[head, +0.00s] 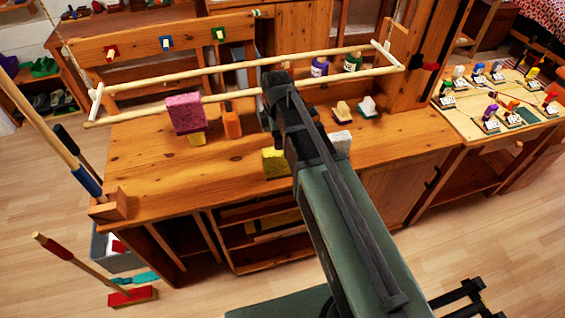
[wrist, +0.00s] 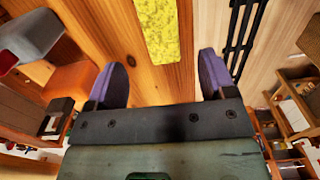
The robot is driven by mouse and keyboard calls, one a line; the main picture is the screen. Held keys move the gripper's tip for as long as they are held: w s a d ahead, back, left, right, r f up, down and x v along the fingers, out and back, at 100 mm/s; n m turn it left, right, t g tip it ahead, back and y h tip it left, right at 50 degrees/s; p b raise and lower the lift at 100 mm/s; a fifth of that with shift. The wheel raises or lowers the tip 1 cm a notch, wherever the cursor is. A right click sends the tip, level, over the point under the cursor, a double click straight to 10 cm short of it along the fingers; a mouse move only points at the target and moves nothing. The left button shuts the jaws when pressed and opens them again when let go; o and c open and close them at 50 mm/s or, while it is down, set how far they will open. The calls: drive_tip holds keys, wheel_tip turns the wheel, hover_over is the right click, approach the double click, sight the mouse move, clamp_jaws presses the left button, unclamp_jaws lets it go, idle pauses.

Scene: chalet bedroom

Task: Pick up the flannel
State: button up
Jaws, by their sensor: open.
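No thing in view is plainly a flannel. A pink speckled, cloth-like piece (head: 185,113) is at the front wooden rail in the head view. A yellow speckled piece (head: 275,162) lies on the wooden bench top near its front edge. In the wrist view a yellow textured piece (wrist: 165,30), apparently the same one, lies on wood beyond my fingertips. My gripper (wrist: 162,75) is open and empty, its two purple-lined fingers apart on either side of the line to that yellow piece.
A side table (head: 530,135) with small figures stands right. A broom (head: 132,296) stands front left.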

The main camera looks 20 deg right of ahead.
sight(278, 154)
wheel_tip(278, 154, down, 10)
drive_tip(key=b, duration=0.8)
drive_tip(key=shift+s+r, duration=0.1)
drive_tip(key=shift+r, duration=0.3)
drive_tip(key=c, duration=1)
